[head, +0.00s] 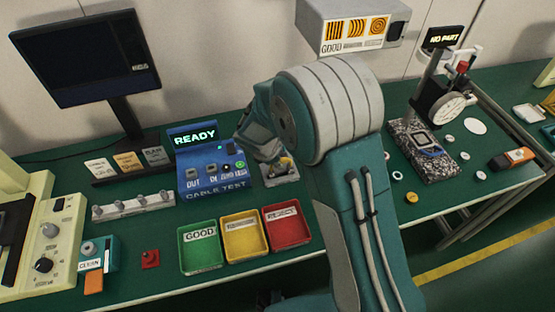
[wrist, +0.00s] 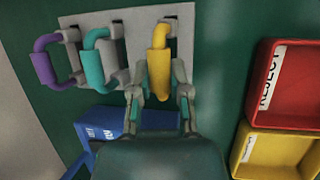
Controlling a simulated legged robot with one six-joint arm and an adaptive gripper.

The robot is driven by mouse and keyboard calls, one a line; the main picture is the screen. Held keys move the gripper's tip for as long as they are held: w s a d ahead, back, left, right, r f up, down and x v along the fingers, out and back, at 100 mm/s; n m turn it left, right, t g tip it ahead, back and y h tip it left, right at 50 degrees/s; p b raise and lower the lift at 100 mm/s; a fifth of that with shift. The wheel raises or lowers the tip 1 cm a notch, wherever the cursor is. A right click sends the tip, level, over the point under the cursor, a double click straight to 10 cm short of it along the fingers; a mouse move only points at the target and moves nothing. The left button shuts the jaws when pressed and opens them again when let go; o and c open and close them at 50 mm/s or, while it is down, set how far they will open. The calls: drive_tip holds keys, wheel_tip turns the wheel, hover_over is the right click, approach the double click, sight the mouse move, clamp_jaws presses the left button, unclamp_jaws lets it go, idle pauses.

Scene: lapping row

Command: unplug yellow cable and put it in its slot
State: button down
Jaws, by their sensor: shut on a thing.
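The yellow cable (wrist: 158,72) is a bent piece with a thick plug end in the wrist view, over the right part of a grey plate (wrist: 188,22). My gripper (wrist: 157,88) is shut on its thick end, one finger on each side. Its top reaches a grey clip on the plate; whether it is seated there I cannot tell. In the head view my arm hides most of the plate, and a small yellow bit shows. The blue cable tester (head: 205,178) reads READY; its OUT and IN sockets show no cable. It also shows in the wrist view (wrist: 95,130).
A teal cable (wrist: 95,65) and a purple cable (wrist: 42,68) sit on the plate left of the yellow one. Green (head: 200,266), yellow (head: 246,254) and red (head: 282,246) bins stand in front. A dial gauge (head: 452,106) stands on a stone block at right.

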drive_tip(key=shift+f, duration=0.25)
drive_tip(key=c, duration=0.5)
unclamp_jaws()
drive_tip(key=v, duration=1.1)
drive_tip(key=shift+s+a+r, duration=0.1)
drive_tip(key=shift+a+r, duration=0.1)
drive_tip(key=shift+r, duration=0.15)
